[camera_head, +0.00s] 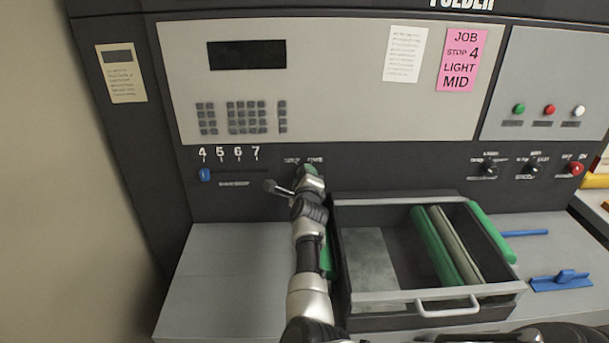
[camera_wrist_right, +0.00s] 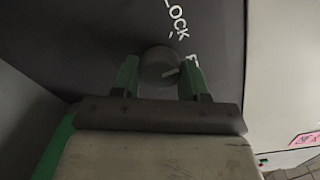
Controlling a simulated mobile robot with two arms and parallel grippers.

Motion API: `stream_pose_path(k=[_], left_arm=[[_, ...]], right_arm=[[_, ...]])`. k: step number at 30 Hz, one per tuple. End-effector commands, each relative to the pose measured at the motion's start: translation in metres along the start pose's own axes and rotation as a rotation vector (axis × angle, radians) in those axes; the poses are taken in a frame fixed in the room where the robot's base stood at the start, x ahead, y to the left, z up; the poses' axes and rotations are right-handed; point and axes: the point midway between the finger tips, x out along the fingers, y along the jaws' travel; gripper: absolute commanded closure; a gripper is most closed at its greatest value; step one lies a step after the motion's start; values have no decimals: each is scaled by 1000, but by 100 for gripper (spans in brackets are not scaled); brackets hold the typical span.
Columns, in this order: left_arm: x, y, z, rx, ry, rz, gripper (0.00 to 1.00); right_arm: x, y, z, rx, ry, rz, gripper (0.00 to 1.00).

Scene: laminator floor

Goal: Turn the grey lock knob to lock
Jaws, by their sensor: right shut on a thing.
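The grey lock knob (camera_wrist_right: 158,62) is a round dark-grey knob on the dark panel in the right wrist view, with a pale pointer mark on its face. The white word LOCK (camera_wrist_right: 177,20) is printed beside it, with a second label partly cut off. My right gripper (camera_wrist_right: 160,76) is shut on the knob, one green finger on each side. In the head view my right gripper (camera_head: 309,171) is at the panel below the small labels, above the drawer's left corner, and hides the knob.
An open drawer (camera_head: 430,296) with green rollers juts out just right of my arm. A blue slider (camera_head: 205,175) is left on the panel; two dark knobs (camera_head: 489,170) and a red button (camera_head: 576,168) are right. The grey table top (camera_head: 225,270) at left is clear.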

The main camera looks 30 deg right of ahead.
Motion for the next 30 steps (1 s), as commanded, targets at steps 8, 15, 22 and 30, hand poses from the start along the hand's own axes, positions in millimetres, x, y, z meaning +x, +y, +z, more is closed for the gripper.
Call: stream_pose_path(k=[8,15,22,30], left_arm=[[-11,0,-1,0,-1,0,49],[-17,0,-1,0,0,0,49],[-20,0,-2,0,0,0,49],[-22,0,-2,0,0,0,49]], right_arm=[[0,-3,2,-260,9,-2,80],[0,-3,2,-461,17,0,80],[1,-3,2,-599,23,-1,80],[1,-3,2,-679,26,-1,80]])
